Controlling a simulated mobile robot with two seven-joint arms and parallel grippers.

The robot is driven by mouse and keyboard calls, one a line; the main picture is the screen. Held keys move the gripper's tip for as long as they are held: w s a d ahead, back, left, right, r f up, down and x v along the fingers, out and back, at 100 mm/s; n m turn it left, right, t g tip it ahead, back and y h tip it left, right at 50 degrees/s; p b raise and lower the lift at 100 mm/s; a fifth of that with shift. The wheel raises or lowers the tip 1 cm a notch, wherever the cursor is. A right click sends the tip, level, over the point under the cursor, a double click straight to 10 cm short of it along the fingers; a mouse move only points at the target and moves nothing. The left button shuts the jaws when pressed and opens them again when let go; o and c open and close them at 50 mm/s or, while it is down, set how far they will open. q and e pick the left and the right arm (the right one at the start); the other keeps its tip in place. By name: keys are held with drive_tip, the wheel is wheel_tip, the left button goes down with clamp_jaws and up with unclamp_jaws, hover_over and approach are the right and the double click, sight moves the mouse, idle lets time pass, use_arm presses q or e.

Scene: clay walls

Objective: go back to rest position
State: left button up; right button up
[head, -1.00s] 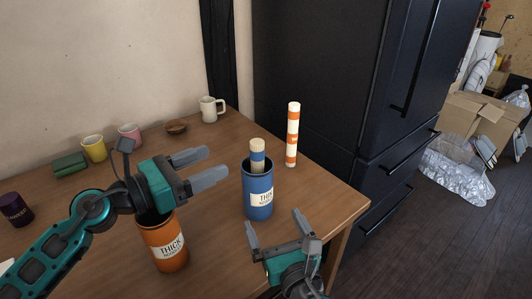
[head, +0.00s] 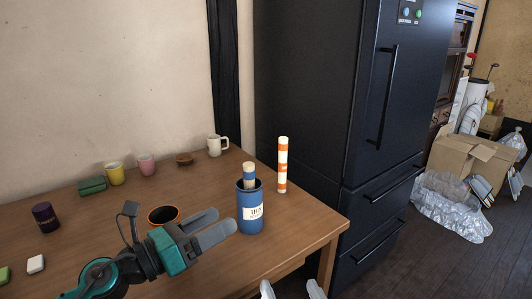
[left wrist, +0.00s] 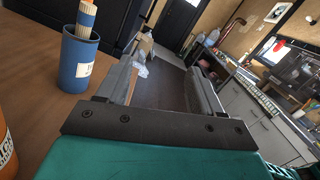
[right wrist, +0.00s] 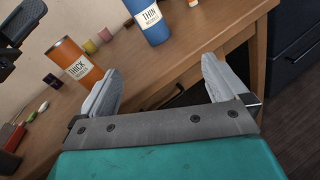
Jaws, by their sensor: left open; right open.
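My left gripper (head: 217,230) is open and empty above the wooden table, in front of the orange cup and left of the blue cup. Its open jaws also show in the left wrist view (left wrist: 165,85). My right gripper (head: 292,290) is open and empty at the bottom edge of the head view, by the table's front edge. Its spread fingers show in the right wrist view (right wrist: 165,90). The blue cup (head: 250,212) stands upright with a blue-and-cream striped stick (head: 249,173) in it. The orange cup (right wrist: 75,66) is mostly hidden behind my left arm in the head view.
An orange-and-cream striped stick (head: 282,165) stands upright on the table (head: 315,220) right of the blue cup. Mugs, a green block (head: 92,186) and a dark purple jar (head: 46,217) sit further back and left. A dark fridge (head: 310,90) stands beyond the table's right side.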

use_arm(q)
drive_tip(key=s+a+f+m+y+p, duration=0.3)
drive_tip(key=s+f+m+y, duration=0.3)
drive_tip(key=m, duration=1)
drive_tip(key=s+a+f+m+g+y+p, duration=0.1)
drive_tip(key=s+a+f+m+y+p, duration=0.3)
drive_tip(key=s+f+m, duration=0.7)
wheel_tip(320, 180, down, 3)
drive_tip(key=a+m+y, duration=0.1)
drive_tip(key=m+y, duration=0.1)
drive_tip(key=m, duration=0.2)
drive_tip(key=shift+s+m+y, duration=0.25)
drive_tip(key=shift+m+y, duration=0.15)
use_arm(e)
drive_tip(key=s+d+f+m+g, duration=0.1)
drive_tip(key=s+d+m, duration=0.3)
drive_tip(key=m, duration=0.7)
drive_tip(key=s+d+f+m+g+h, duration=0.1)
drive_tip(key=s+d+f+m+g, duration=0.1)
drive_tip(key=m, duration=0.9)
drive_tip(key=s+d+f+m+g+h, duration=0.1)
drive_tip(key=s+d+f+m+g, duration=0.1)
drive_tip(key=s+d+m, duration=0.4)
drive_tip(key=s+m, duration=0.1)
drive_tip(key=m, duration=0.3)
drive_tip(key=shift+s+d+f+m+g, duration=0.2)
drive_tip(key=shift+s+m+g, duration=0.05)
drive_tip(key=shift+m+g, duration=0.15)
